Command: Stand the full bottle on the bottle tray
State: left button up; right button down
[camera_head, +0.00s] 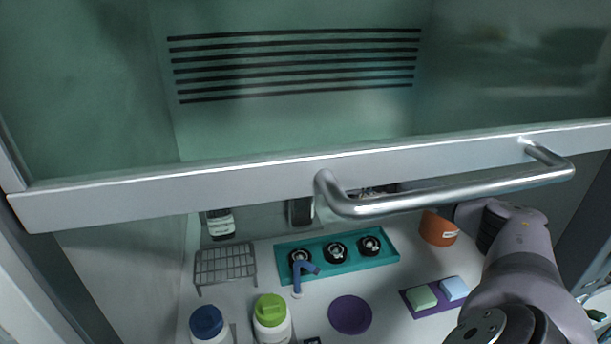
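Two white bottles stand at the bottom of the view, one with a blue cap (207,322) and one with a green cap (271,311). Their lower parts are cut off and their fill cannot be told. A teal tray (323,266) bears three round black items (335,252); I cannot tell whether it is the bottle tray. My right arm enters from the bottom right and reaches behind the sash handle. Its gripper end is mostly hidden there, and its finger state does not show. My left gripper is not in view.
A glass sash with a metal handle (455,195) crosses the view above the worktop. A wire rack (226,265), blue piece (302,268), purple disc (350,315), orange container (438,229) and purple mat (408,297) with green (422,298) and light-blue (454,288) blocks lie below.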

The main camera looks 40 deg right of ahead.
jog(key=shift+r, duration=0.1)
jog(key=c, duration=1.2)
grip_release()
jog(key=shift+c, duration=0.2)
jog(key=shift+s, duration=0.1)
jog(key=b+v, duration=0.1)
jog(key=v, duration=0.6)
jog(key=shift+b, duration=0.35)
jog(key=shift+s+d, duration=0.1)
jog(key=shift+s, duration=0.05)
